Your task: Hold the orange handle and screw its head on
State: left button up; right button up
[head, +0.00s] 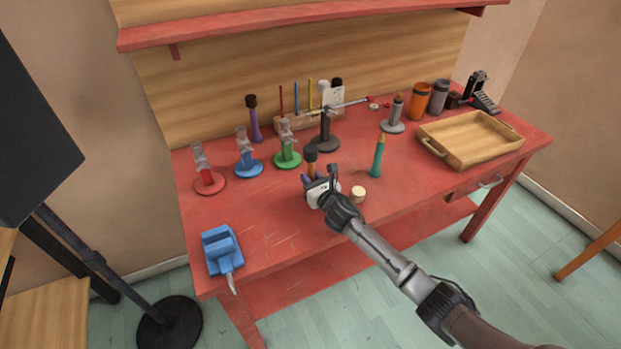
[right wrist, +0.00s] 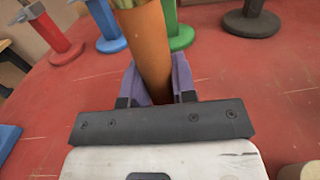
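The orange handle (right wrist: 152,48) stands between the purple-grey fingers of my right gripper (right wrist: 163,88) in the right wrist view, and both fingers look pressed against its sides. In the head view, my right gripper (head: 319,184) is low over the front middle of the table, with the orange handle (head: 311,167) in it. A dark cylindrical piece (head: 311,152) shows at the handle's top in the head view; I cannot tell whether it is joined. A short cream cylinder (head: 358,194) sits on the table just right of the gripper. My left gripper is not in view.
A teal handle (head: 377,160) stands to the right. Red (head: 209,183), blue (head: 248,166) and green (head: 288,158) stands are behind left. A blue block fixture (head: 220,250) is at the front left, a wooden tray (head: 442,153) at the right.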

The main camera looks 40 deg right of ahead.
jog(key=o, duration=0.5)
jog(key=shift+c, duration=0.2)
jog(key=shift+r, duration=0.25)
jog(key=shift+s+f+p, duration=0.1)
jog(key=shift+s+p, duration=0.2)
jog(key=shift+s, duration=0.05)
jog(key=s, duration=0.3)
jog(key=s+a+p, duration=0.1)
jog(key=s, duration=0.3)
jog(key=s+p, duration=0.1)
jog(key=s, duration=0.3)
jog(key=shift+a, duration=0.35)
jog(key=shift+s, duration=0.1)
